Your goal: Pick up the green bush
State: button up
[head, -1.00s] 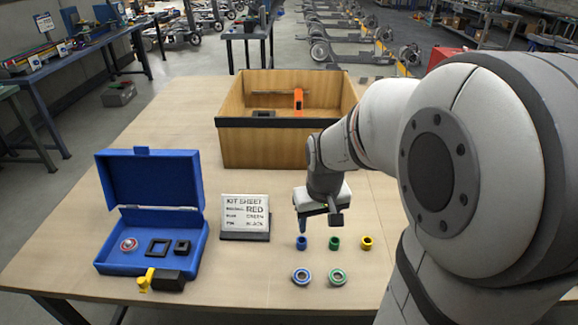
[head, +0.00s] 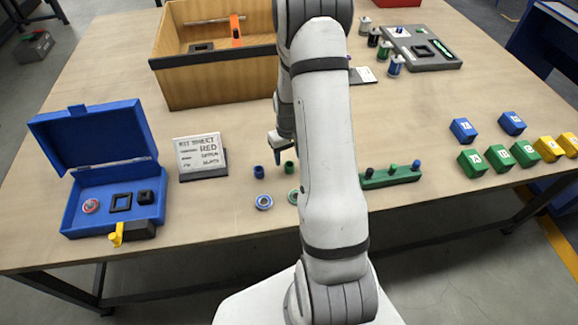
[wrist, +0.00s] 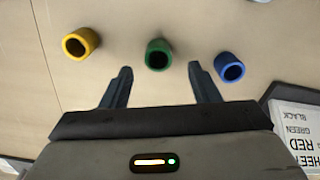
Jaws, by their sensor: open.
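The green bush (wrist: 158,55) is a short green ring-shaped piece standing on the table in the wrist view. It also shows in the head view (head: 289,168), partly beside my arm. My gripper (wrist: 160,70) is open and empty, its two fingers pointing toward the green bush, which lies between and just beyond the fingertips. In the head view my gripper (head: 279,150) is behind the bushes and partly hidden by my arm. A blue bush (wrist: 230,67) is to the right and a yellow bush (wrist: 81,42) to the left in the wrist view.
The kit sheet (head: 199,152) and open blue case (head: 84,210) are left. A wooden bin (head: 210,85) stands behind. A green block with pegs (head: 390,179) is right.

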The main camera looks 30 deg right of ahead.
aim_at(289, 164)
jog(key=shift+s+d+f+p, duration=0.1)
jog(key=shift+f+p, duration=0.15)
jog(key=shift+f, duration=0.95)
jog(key=shift+d+f+p, duration=0.1)
jog(key=shift+f+p, duration=0.15)
jog(key=shift+f, duration=0.95)
jog(key=shift+a, duration=0.1)
jog(key=c, duration=1)
